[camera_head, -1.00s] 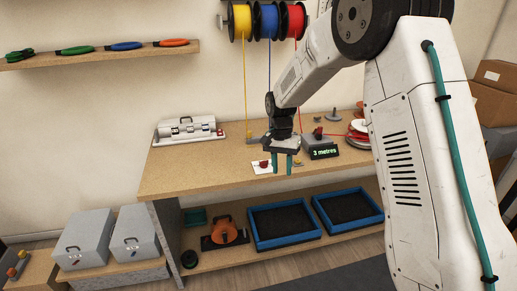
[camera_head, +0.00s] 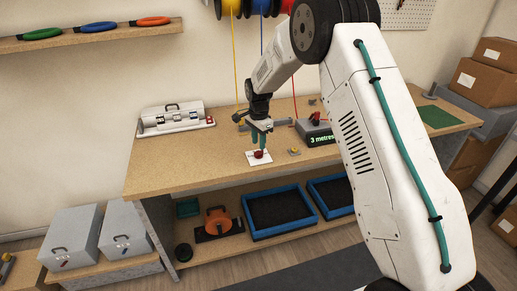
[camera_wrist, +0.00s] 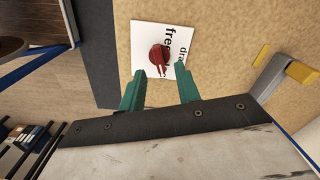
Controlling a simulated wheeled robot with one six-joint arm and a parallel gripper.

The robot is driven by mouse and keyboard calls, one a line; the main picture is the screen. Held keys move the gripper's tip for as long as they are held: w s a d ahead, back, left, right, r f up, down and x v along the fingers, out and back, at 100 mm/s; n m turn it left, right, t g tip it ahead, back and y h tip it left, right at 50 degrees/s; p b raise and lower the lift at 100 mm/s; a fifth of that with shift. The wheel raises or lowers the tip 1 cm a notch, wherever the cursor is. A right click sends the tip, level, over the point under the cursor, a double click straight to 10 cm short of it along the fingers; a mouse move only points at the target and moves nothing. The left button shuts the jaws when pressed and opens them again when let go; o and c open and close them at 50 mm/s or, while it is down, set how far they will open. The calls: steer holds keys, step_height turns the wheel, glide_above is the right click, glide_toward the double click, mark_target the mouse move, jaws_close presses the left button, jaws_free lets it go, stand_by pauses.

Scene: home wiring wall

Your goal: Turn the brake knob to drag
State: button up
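The brake knob (camera_head: 259,154) is red and sits on a white card (camera_head: 250,160) near the front edge of the bench. In the wrist view the knob (camera_wrist: 160,57) stands on the card (camera_wrist: 143,40), which reads "free" and "drag". The knob partly covers the word "free". The knob lies just beyond the fingertips in the wrist view, roughly in line with the gap. In the head view my gripper (camera_head: 262,144) is directly behind and above the knob; contact cannot be told.
A small yellow-topped part (camera_head: 293,151) is right of the card. A dark box (camera_head: 318,134) with a "3 metres" display stands behind it. A white case (camera_head: 172,118) is at the bench's left. Blue trays (camera_head: 278,213) lie on the shelf below. The front left bench top is clear.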

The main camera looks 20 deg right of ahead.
mark_target(259, 151)
steer(key=shift+f, duration=2)
jaws_close()
steer(key=shift+n, duration=0.3)
steer(key=n, duration=1.3)
steer(key=shift+s, duration=0.1)
